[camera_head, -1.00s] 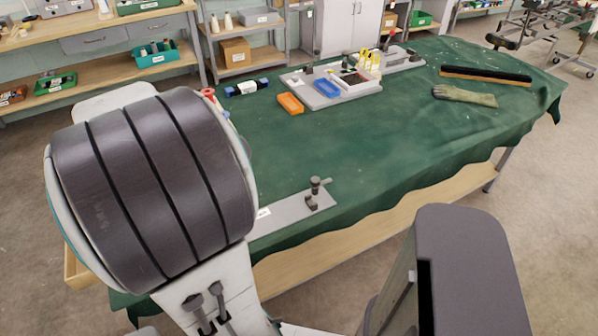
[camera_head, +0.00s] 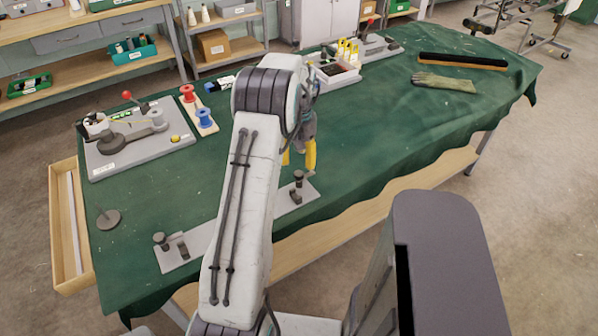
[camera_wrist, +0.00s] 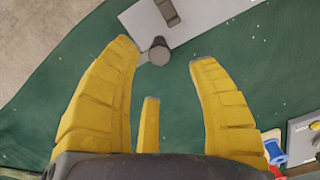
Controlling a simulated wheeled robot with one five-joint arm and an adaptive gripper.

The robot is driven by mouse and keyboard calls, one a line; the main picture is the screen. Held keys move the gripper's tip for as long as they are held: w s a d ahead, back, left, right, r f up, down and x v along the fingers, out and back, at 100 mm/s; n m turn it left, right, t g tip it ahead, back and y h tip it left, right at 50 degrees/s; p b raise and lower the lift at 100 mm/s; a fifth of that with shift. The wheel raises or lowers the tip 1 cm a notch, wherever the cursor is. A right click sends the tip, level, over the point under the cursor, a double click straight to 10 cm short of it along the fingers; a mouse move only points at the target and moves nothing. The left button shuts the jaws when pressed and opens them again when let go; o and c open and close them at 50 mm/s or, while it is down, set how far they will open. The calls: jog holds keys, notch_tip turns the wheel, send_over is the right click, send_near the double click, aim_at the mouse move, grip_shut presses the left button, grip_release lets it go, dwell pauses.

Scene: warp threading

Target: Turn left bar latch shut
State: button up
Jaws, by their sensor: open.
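A grey bar plate (camera_head: 208,238) lies along the near edge of the green table. The latch at its left end (camera_head: 160,241) has a dark round knob beside a small bracket (camera_head: 181,247). The latch at its right end (camera_head: 298,178) has a similar knob and block. My gripper (camera_head: 299,158), with yellow fingers, hangs near the right end, partly hidden by my arm. In the wrist view my gripper (camera_wrist: 163,58) is open and empty. A round latch knob (camera_wrist: 159,51) shows between and slightly beyond the fingertips, with a block (camera_wrist: 168,12) above it on the plate.
A grey board (camera_head: 118,164) with a red-knobbed device stands at the left, beside red and blue spools (camera_head: 204,117). A round dark disc with a thin pin (camera_head: 108,219) is at the left edge. A glove (camera_head: 445,81) lies far right. The table's middle right is clear.

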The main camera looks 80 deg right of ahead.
aim_at(299, 173)
jog(key=shift+d+r, duration=0.15)
jog(key=shift+d, duration=0.1)
jog(key=shift+n, duration=0.3)
jog(key=shift+f+p, duration=0.4)
jog(key=shift+f, duration=3.1)
jog(key=shift+c, duration=0.2)
grip_shut()
